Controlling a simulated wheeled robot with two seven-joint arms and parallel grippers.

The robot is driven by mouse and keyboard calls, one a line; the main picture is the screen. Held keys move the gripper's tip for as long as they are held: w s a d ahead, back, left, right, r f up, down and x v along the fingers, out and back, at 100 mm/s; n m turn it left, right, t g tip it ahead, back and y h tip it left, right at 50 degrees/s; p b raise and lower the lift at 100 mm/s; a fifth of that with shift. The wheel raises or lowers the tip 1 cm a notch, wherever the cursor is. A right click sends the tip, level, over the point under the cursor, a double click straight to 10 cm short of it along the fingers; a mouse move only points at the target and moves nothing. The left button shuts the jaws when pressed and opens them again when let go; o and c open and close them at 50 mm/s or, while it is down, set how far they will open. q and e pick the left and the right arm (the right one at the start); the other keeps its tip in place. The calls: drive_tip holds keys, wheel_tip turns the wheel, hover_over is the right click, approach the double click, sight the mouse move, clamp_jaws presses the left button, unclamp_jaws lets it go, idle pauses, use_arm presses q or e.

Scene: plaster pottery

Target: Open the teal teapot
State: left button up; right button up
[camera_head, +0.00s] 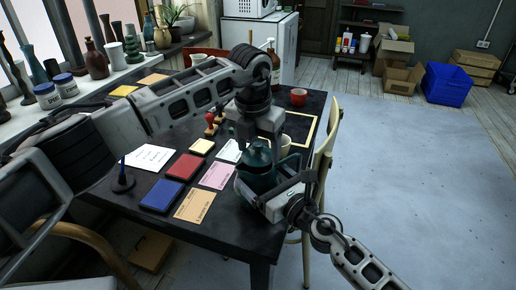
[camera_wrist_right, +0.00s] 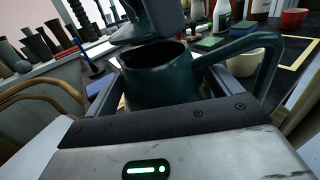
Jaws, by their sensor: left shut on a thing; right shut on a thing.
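The teal teapot (camera_head: 256,181) is at the table's right front edge, upright or nearly so. My right gripper (camera_head: 276,190) is shut around its body. In the right wrist view the teapot (camera_wrist_right: 160,85) sits between the two fingers, and its dark round mouth is partly uncovered. Its curved teal side part reaches to the right. My left gripper (camera_head: 258,138) points down from above and is shut on the teapot's lid (camera_head: 259,154). In the right wrist view the lid (camera_wrist_right: 140,32) appears raised above the mouth, with a gap between them. The left fingers hide part of the lid.
The black table (camera_head: 230,232) holds red and blue pads (camera_head: 185,167), paper cards (camera_head: 194,206), a stamp holder (camera_head: 123,182), a cream cup (camera_head: 285,145) and a red cup (camera_head: 298,97). A chair (camera_head: 325,150) stands close at the right.

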sight(259, 143)
use_arm(q)
drive_tip(key=shift+r, duration=0.1)
use_arm(e)
drive_tip(key=shift+f, duration=0.1)
use_arm(q)
drive_tip(key=shift+r, duration=2)
use_arm(e)
drive_tip(key=o, duration=1.1)
drive_tip(key=shift+s+d, duration=0.1)
